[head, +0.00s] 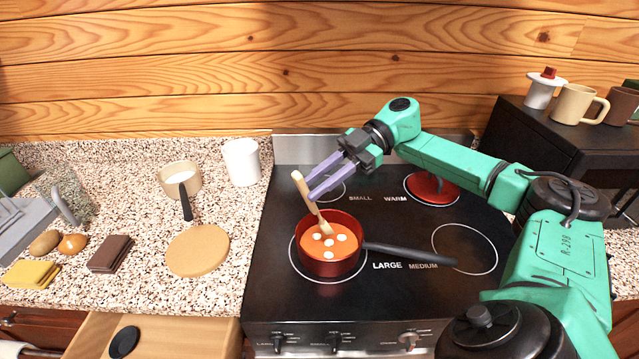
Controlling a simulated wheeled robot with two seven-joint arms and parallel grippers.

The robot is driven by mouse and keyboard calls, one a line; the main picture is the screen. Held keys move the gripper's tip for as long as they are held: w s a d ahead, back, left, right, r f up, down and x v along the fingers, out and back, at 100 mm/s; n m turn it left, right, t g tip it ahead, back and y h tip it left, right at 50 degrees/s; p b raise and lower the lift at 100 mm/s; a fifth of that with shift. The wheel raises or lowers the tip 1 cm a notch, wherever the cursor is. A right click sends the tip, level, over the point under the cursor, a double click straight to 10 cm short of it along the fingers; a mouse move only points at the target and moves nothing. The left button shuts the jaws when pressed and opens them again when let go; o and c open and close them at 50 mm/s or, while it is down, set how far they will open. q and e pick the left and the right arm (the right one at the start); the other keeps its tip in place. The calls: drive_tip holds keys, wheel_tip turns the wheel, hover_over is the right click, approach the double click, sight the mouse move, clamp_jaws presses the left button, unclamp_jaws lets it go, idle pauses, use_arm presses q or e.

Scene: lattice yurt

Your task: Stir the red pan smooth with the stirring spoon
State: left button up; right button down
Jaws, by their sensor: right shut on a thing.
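The red pan (329,271) sits on the front left burner of the black stove, its dark handle pointing right. It holds orange-red liquid with several white lumps on the surface. The wooden stirring spoon (304,190) stands tilted in the pan, its lower end in the liquid and its handle leaning up to the left. My right gripper (311,188), with purple fingers, is shut on the spoon's handle above the pan. My left gripper is not in view.
A cream pot (181,178) with a dark handle, a white cup (241,162) and a round wooden board (198,251) stand on the left counter. An open drawer (160,337) juts out below. Mugs (575,104) stand on the dark box at right.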

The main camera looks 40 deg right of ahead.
drive_tip(key=shift+w+d+f, duration=0.1)
drive_tip(key=shift+w+f, duration=0.05)
drive_tip(key=shift+f, duration=0.4)
drive_tip(key=shift+w+d+f, duration=0.2)
drive_tip(key=shift+d+f, duration=0.05)
drive_tip(key=shift+f, duration=0.35)
drive_tip(key=shift+w+d+f, duration=0.15)
drive_tip(key=shift+d+f, duration=0.05)
drive_tip(key=shift+f, duration=0.4)
drive_tip(key=shift+w+d+f+b, duration=0.1)
drive_tip(key=shift+d+f+b, duration=0.15)
drive_tip(key=shift+f, duration=0.5)
drive_tip(key=shift+w+d+f+b, duration=0.2)
drive_tip(key=shift+d+f, duration=0.15)
drive_tip(key=shift+f, duration=0.35)
drive_tip(key=shift+w+d+f+b, duration=0.1)
drive_tip(key=shift+d+f+b, duration=0.15)
drive_tip(key=shift+f, duration=0.5)
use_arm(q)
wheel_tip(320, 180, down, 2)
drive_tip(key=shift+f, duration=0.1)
use_arm(e)
drive_tip(key=shift+s, duration=0.1)
drive_tip(key=shift+d, duration=0.1)
